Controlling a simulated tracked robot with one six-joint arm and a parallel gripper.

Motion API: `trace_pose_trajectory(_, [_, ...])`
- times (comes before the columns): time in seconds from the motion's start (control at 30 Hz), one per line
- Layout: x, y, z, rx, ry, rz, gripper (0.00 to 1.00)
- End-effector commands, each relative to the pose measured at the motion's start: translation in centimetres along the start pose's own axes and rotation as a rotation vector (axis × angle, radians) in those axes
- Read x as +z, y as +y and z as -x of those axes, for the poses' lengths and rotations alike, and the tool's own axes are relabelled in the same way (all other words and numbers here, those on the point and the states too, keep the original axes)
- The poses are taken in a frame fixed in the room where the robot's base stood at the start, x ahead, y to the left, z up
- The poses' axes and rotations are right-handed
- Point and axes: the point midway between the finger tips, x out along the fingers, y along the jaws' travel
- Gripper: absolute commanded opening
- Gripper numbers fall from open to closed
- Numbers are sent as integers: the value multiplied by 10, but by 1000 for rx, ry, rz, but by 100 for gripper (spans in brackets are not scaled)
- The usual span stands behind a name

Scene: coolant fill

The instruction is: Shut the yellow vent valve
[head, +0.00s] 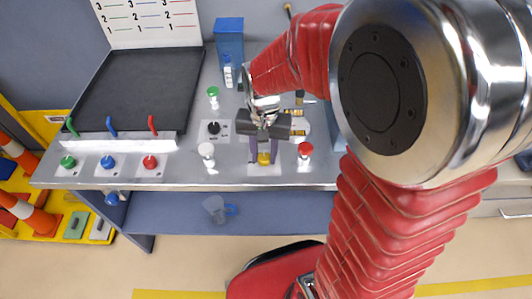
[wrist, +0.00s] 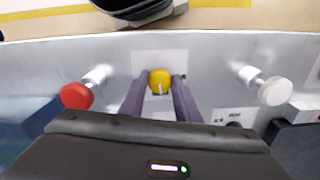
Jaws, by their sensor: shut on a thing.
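The yellow vent valve (head: 264,158) stands on a pale square plate near the front edge of the metal bench. In the wrist view its round yellow knob (wrist: 160,78) sits between my two purple fingertips, with a small white mark on its near side. My gripper (head: 263,154) reaches down over the bench and is shut on the yellow knob. In the wrist view the fingers touch the knob's left and right sides. The valve's stem is hidden below the knob.
A red knob (head: 305,149) and a white knob (head: 206,150) stand on either side of the yellow valve, close to my gripper. A black knob (head: 213,128) and a green knob (head: 213,92) lie further back. A blue box (head: 229,45) stands behind. Several levers line the bench's left part.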

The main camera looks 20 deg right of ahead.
Motion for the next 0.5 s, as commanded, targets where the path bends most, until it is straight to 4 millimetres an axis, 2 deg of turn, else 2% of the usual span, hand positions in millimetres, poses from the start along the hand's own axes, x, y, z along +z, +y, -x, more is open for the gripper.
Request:
trace_pose_trajectory(0.13, [1, 1, -1, 2, -4, 1, 7])
trace_pose_trajectory(0.17, [1, 1, -1, 2, -4, 1, 31])
trace_pose_trajectory(0.4, [0, 1, 0, 2, -2, 1, 48])
trace_pose_trajectory(0.5, [0, 1, 0, 1, -1, 1, 48])
